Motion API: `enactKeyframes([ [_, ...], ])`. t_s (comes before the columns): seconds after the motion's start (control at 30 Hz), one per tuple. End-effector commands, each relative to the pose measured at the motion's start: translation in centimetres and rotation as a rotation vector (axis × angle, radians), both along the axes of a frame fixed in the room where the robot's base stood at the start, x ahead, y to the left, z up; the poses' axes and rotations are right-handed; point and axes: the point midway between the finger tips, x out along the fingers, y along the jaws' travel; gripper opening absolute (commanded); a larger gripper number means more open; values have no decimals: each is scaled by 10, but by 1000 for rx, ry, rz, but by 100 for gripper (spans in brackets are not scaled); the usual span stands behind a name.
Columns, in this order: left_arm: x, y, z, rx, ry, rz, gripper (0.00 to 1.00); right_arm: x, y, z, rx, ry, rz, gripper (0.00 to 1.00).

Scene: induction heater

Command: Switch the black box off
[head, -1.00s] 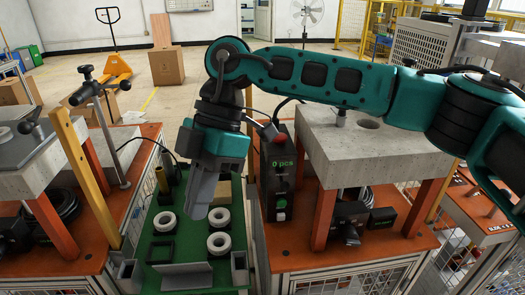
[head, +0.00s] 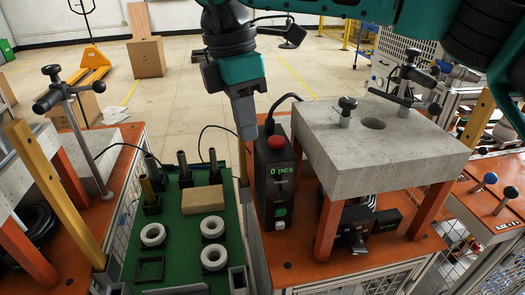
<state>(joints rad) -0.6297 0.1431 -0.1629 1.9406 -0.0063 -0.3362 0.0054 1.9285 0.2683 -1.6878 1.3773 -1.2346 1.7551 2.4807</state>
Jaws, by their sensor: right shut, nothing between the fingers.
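The black box (head: 275,184) stands upright on an orange table, left of a thick concrete slab on legs. It has a red button (head: 276,142) on top, a green "0 pcs" display (head: 281,169) and a green button (head: 281,212) low on its front. My right gripper (head: 247,133) points down, shut and empty, just left of the box's top and apart from the red button as far as the picture shows. My left gripper is not in view.
The concrete slab (head: 370,140) with metal clamps is close on the box's right. A green tray (head: 200,235) on the left holds white rings, dark posts and a tan block (head: 200,200). A black cable runs from behind the box.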

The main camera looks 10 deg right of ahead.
Motion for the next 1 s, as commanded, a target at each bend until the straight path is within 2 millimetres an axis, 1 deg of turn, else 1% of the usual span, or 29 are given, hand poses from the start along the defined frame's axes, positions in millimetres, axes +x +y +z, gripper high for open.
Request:
enactKeyframes([
  [0.17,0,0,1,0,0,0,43,-2,-5,-31,-2,5,1,0],
  [0.4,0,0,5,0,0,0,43,-6,-11,-82,-1,4,1,0],
  [0.47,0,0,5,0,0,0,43,-7,-12,-93,0,5,1,0],
  [0.53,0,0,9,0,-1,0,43,-7,-23,-98,0,2,-2,0],
  [0.7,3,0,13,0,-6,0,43,-8,-39,-110,1,2,-1,0],
  [0.8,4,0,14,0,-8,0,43,-9,-43,-113,1,1,0,0],
  [1.0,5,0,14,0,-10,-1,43,-9,-44,-115,1,0,1,0],
])
